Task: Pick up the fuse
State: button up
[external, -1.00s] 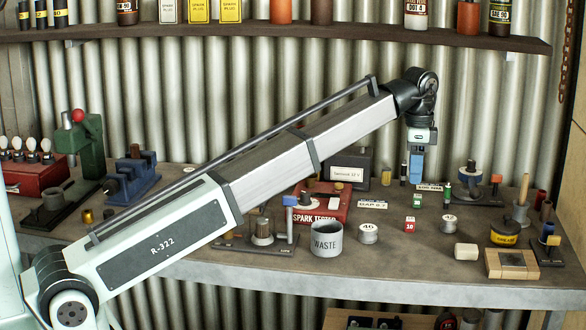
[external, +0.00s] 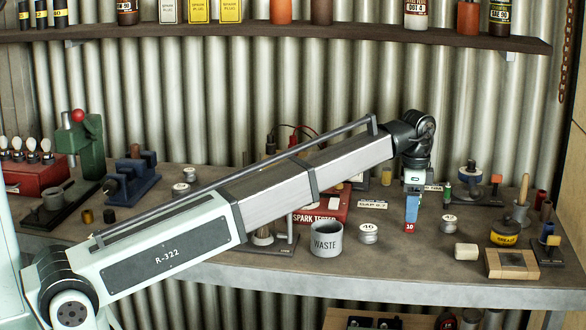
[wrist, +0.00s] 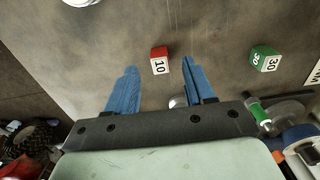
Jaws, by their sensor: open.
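A small red block with a white face marked 10 (external: 409,228) stands on the bench. In the wrist view the red block (wrist: 159,60) is just ahead of the gap between my fingertips, with nothing held. A green block marked 30 (wrist: 265,60) lies to its right in the wrist view; in the external view my gripper seems to hide it. Both look like fuses, and I cannot tell which one is meant. My gripper (external: 412,215) has blue fingers pointing down, open and low above the red block. Its two fingers (wrist: 158,80) are apart in the wrist view.
A grey waste cup (external: 326,241) and round metal weights or spools (external: 368,234) stand left of the red block. Bare bench lies in front of the red block.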

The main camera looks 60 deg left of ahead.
aim_at(409, 224)
notch_tip(409, 224, down, 4)
jog(key=shift+r, duration=0.2)
grip_shut()
dwell(0.4)
